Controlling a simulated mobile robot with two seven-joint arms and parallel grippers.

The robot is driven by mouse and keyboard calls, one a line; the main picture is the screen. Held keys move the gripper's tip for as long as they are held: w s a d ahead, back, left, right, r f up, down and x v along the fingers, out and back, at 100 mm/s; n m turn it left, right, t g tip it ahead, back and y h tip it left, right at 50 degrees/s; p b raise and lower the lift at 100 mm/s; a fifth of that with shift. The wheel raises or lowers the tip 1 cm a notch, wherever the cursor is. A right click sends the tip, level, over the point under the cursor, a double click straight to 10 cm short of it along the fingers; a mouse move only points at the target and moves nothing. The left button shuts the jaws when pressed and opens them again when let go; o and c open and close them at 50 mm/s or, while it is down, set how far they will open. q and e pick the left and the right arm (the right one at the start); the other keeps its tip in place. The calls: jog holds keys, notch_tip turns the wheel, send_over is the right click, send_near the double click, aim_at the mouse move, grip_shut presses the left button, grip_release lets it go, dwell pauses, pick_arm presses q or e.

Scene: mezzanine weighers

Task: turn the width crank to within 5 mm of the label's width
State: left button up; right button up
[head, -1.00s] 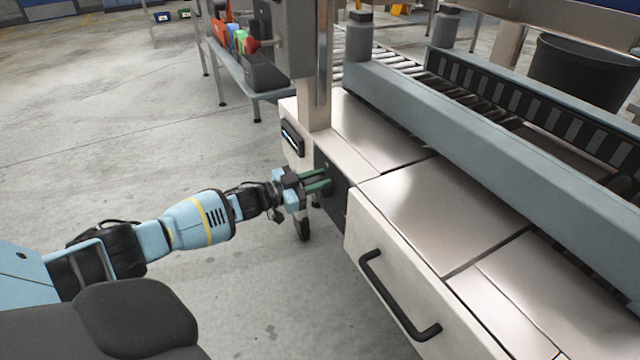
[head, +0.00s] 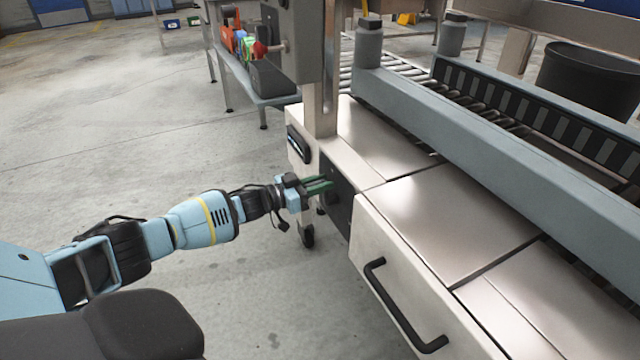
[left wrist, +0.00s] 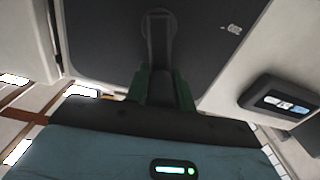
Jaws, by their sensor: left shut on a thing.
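The width crank (left wrist: 158,40) is dark, with a round hub and an arm, on a black panel (head: 339,190) at the near end of the machine's side. In the left wrist view its arm points down toward my gripper. My left gripper (head: 322,186) has green fingers, which also show in the left wrist view (left wrist: 161,88). It is shut on the crank's handle end, which the fingers largely hide. A small display (head: 298,144) sits on the cabinet left of the panel; it also shows in the left wrist view (left wrist: 287,105), too small to read. My right gripper is not in view.
A drawer with a black bar handle (head: 402,308) is right of the panel. A grey guide rail (head: 480,150) runs along the conveyor above. A steel post (head: 321,70) rises behind the display. The floor at left is clear.

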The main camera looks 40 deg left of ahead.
pick_arm(q)
jog(key=shift+a, duration=0.1)
jog(key=o, duration=0.7)
jog(key=shift+o, duration=1.2)
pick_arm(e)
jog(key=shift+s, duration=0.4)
pick_arm(q)
jog(key=shift+s, duration=0.1)
jog(key=p+v, duration=0.2)
jog(key=v, duration=0.5)
jog(key=shift+s, duration=0.3)
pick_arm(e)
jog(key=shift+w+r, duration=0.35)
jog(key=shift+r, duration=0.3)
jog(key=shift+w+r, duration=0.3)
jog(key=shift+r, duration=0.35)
pick_arm(q)
jog(key=shift+f, duration=0.1)
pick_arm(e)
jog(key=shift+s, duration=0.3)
